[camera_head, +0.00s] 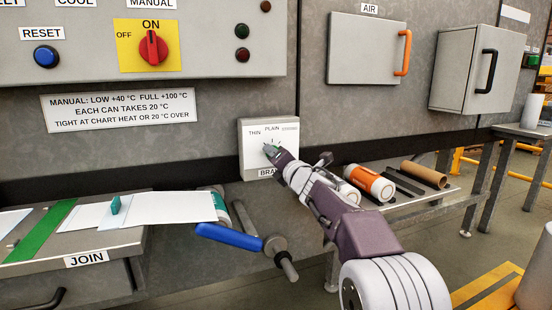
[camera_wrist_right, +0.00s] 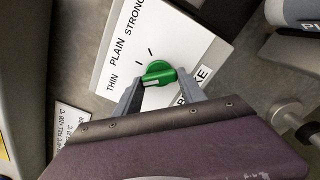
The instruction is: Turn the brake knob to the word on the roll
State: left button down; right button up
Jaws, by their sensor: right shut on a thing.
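The brake panel (camera_head: 285,133) is a white plate on the wall with the words THIN, PLAIN and a third word, which reads STRONG in the right wrist view. The green brake knob (camera_wrist_right: 158,73) is round with a white pointer line, which points left towards THIN. My right gripper (camera_head: 272,152) is shut on the knob, one finger on each side, and partly hides it in the head view. A roll (camera_wrist_right: 295,12) at the top right of the right wrist view has lettering starting "PL"; the rest is cut off. My left gripper is out of view.
An orange-labelled roll (camera_head: 372,184) and a brown tube (camera_head: 424,174) lie on a shelf right of my arm. A join table (camera_head: 90,248) stands at left; a red switch (camera_head: 151,47) points to ON.

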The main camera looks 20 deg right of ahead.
jog(key=o, duration=1.4)
jog(key=shift+c, duration=0.2)
jog(key=s, duration=0.9)
